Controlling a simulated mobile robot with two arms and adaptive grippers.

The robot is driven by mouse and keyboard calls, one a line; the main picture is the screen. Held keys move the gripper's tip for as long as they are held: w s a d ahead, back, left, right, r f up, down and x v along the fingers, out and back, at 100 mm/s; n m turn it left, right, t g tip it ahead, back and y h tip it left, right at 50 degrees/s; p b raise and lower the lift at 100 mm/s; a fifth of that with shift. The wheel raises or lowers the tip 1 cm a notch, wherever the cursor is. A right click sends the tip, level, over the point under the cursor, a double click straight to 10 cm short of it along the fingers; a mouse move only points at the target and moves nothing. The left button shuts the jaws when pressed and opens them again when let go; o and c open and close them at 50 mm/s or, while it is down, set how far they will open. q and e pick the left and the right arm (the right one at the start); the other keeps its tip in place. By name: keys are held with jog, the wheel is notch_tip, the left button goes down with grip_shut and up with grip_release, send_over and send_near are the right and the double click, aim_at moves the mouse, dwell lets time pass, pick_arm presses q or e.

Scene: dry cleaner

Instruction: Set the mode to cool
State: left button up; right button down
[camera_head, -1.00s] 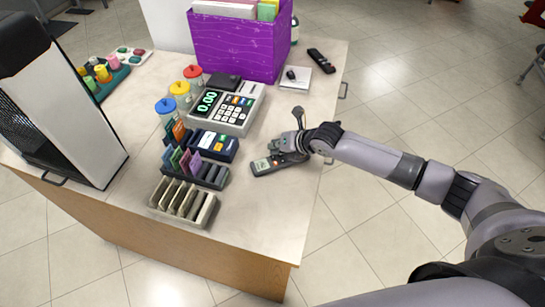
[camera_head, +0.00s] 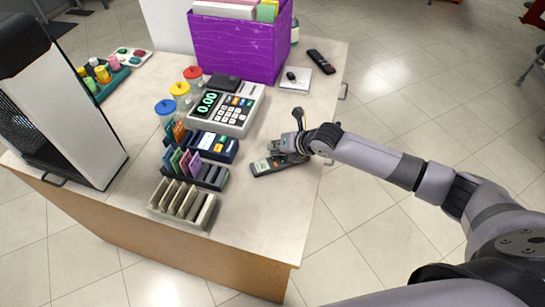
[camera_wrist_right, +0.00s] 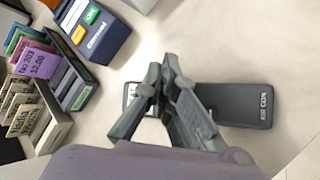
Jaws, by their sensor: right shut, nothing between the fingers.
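A dark grey remote (camera_head: 268,165) lies on the counter near its right edge. In the right wrist view the remote (camera_wrist_right: 245,104) lies sideways with "AIR CON" printed at its right end. My right gripper (camera_head: 276,148) is over the remote, with its fingers shut and empty. In the right wrist view the gripper (camera_wrist_right: 165,75) covers the middle of the remote, so most of its buttons are hidden. I cannot tell whether a fingertip touches it. My left gripper is not in view.
A cash register (camera_head: 228,108) and card racks (camera_head: 195,168) stand left of the remote. A purple box (camera_head: 240,45) stands behind. Another dark remote (camera_head: 321,61) lies at the back right beside a white pad (camera_head: 295,80). The counter in front is clear.

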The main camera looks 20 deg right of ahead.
jog(key=shift+f+b, duration=0.35)
jog(key=shift+f, duration=0.1)
jog(key=shift+f, duration=0.35)
dwell(0.5)
jog(key=shift+r, duration=0.1)
jog(key=shift+r+p, duration=0.45)
jog(key=shift+r, duration=0.25)
notch_tip(320, 180, up, 5)
jog(key=p, duration=0.4)
dwell(0.3)
